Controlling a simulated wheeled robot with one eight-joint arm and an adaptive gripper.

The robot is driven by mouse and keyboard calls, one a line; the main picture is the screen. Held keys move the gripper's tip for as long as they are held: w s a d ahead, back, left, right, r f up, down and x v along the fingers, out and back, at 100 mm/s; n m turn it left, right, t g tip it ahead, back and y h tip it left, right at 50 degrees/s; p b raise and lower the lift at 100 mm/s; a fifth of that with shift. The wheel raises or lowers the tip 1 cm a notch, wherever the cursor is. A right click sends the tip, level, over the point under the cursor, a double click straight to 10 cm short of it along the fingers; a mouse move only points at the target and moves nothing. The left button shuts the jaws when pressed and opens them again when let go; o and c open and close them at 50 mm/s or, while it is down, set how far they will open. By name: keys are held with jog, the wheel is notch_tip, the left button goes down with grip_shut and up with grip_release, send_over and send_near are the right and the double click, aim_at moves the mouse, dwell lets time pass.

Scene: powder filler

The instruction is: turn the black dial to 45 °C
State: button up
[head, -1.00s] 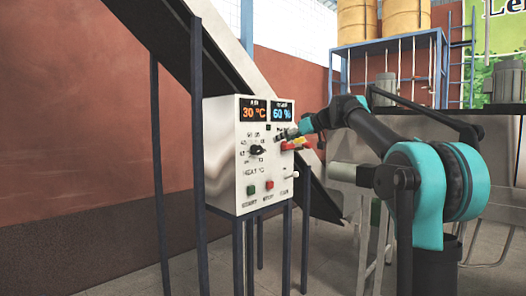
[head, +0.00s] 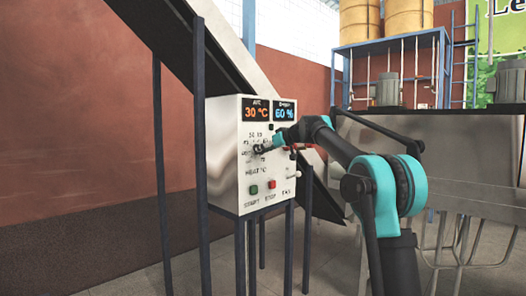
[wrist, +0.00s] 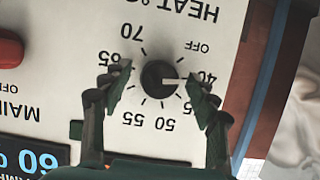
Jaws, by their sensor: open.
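The black dial (wrist: 158,77) is round with a white pointer line and sits on the white panel. In the wrist view the panel appears upside down, and the pointer points right, toward the 40 mark. My gripper (wrist: 160,92) is open, with one finger on each side of the dial and visible gaps between fingers and dial. The 45 mark is partly covered by the right finger. In the head view my gripper (head: 267,148) is at the dial (head: 257,149) and partly covers it. The orange display (head: 256,113) reads 30 °C.
The control box (head: 227,160) stands on dark legs. A blue display (head: 284,114) reads 60 %. A sloping chute runs behind the box.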

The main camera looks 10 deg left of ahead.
jog(key=c, duration=1.2)
jog(key=shift+o, duration=0.2)
jog(key=shift+w+m+g+y, duration=0.1)
jog(key=shift+m+g+y, duration=0.55)
jog(key=shift+m, duration=0.65)
jog(key=shift+m+g+y, duration=0.55)
jog(key=shift+m+y, duration=0.1)
jog(key=shift+m, duration=0.65)
jog(key=o, duration=1.2)
jog(key=shift+c, duration=0.2)
